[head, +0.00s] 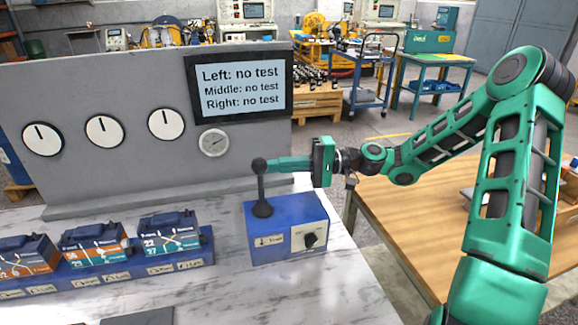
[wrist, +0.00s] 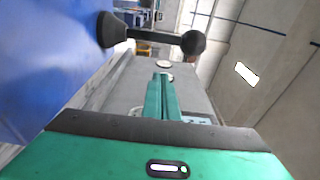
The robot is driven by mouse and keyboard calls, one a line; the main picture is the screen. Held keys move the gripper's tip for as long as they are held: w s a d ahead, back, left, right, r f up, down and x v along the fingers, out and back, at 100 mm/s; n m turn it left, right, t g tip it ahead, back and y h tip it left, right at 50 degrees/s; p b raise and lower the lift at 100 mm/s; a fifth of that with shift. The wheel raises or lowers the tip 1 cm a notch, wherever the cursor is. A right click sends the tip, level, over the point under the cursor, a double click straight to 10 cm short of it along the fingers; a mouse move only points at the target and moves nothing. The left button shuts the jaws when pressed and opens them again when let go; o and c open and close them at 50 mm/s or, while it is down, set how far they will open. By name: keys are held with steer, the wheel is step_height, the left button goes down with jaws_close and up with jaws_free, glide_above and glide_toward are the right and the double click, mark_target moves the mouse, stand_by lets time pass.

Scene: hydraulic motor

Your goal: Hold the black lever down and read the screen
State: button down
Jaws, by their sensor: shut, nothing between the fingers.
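The black lever (head: 261,188) stands upright on the left part of the blue box (head: 290,245), with a ball knob at its top. In the wrist view the lever (wrist: 150,34) crosses the upper part of the picture. My gripper (head: 268,165) is shut and empty, its fingertips beside the knob in the head view; I cannot tell whether they touch it. The fingers show closed together in the wrist view (wrist: 162,95). The screen (head: 240,88) on the grey panel reads "Left: no test", "Middle: no test", "Right: no test", with the Left line in larger letters.
The box also bears a black knob (head: 310,240). The grey panel (head: 90,90) with several dials stands behind. A wooden table (head: 410,220) is at the right.

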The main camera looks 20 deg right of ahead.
mark_target(261, 180)
steer(key=shift+s+a, duration=0.9)
steer(key=shift+a, duration=0.3)
steer(key=shift+s+d, duration=0.15)
steer(key=shift+s, duration=0.75)
steer(key=shift+s, duration=0.15)
